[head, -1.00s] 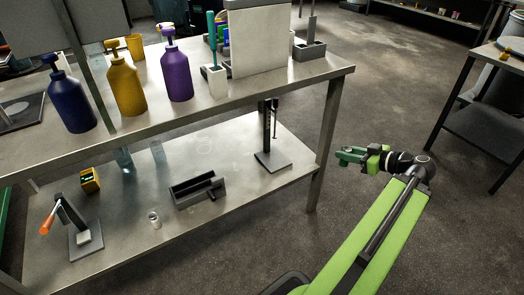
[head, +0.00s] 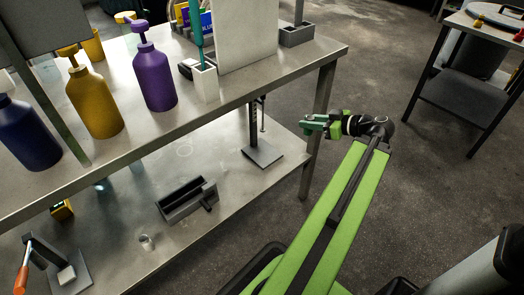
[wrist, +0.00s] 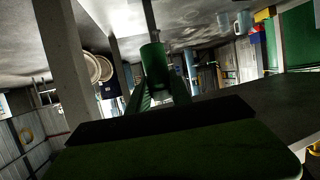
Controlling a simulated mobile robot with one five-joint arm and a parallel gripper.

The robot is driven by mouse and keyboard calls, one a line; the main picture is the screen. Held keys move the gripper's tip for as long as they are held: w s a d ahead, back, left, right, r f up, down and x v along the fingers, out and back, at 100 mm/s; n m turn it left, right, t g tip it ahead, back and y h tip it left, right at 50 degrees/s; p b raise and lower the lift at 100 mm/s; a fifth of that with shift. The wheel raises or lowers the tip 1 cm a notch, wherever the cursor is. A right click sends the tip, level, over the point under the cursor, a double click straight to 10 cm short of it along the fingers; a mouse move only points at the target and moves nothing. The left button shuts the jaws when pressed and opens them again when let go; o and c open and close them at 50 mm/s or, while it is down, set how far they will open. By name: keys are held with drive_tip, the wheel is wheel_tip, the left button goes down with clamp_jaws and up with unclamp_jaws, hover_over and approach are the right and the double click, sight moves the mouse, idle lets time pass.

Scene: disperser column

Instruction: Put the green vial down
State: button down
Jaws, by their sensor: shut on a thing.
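The green vial (wrist: 153,62) shows in the wrist view as a dark green cylinder between the fingers of my gripper (wrist: 158,92). My gripper is shut on it. In the head view my gripper (head: 310,122) is held out to the right of the steel bench (head: 225,92), close to its front right leg. The vial is too small there to tell apart from the green fingers. My gripper is in the air, at a height I cannot tell exactly.
On the bench top stand a purple bottle (head: 154,78), a yellow bottle (head: 93,105), a blue bottle (head: 28,138) and a white panel (head: 246,38). The lower shelf holds a grey tray (head: 187,200) and a dark stand (head: 262,153). Another table (head: 470,80) stands right. Floor between is clear.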

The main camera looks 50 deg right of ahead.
drive_tip(key=w+a+f+y+b, duration=0.1)
drive_tip(key=w+f+b, duration=0.4)
drive_tip(key=w+a+f+n+y+b, duration=0.1)
drive_tip(key=w+f+b, duration=0.4)
drive_tip(key=w+f, duration=0.1)
drive_tip(key=w+a+f+n+b, duration=0.1)
drive_tip(key=w+f+b, duration=0.4)
drive_tip(key=w, duration=0.1)
drive_tip(key=shift+w+f+g+y, duration=0.2)
drive_tip(key=shift+w+g+y, duration=0.05)
drive_tip(key=shift+g+y, duration=0.15)
drive_tip(key=shift+w+a+f, duration=0.1)
drive_tip(key=shift+w+a, duration=0.05)
drive_tip(key=shift+w, duration=0.4)
drive_tip(key=b, duration=0.5)
hover_over(263, 152)
wheel_tip(263, 152, down, 4)
drive_tip(key=shift+a+f, duration=0.1)
drive_tip(key=shift+f, duration=0.1)
drive_tip(key=shift+r+p, duration=0.25)
drive_tip(key=shift+p, duration=0.15)
drive_tip(key=c, duration=1.2)
unclamp_jaws()
drive_tip(key=shift+o, duration=0.2)
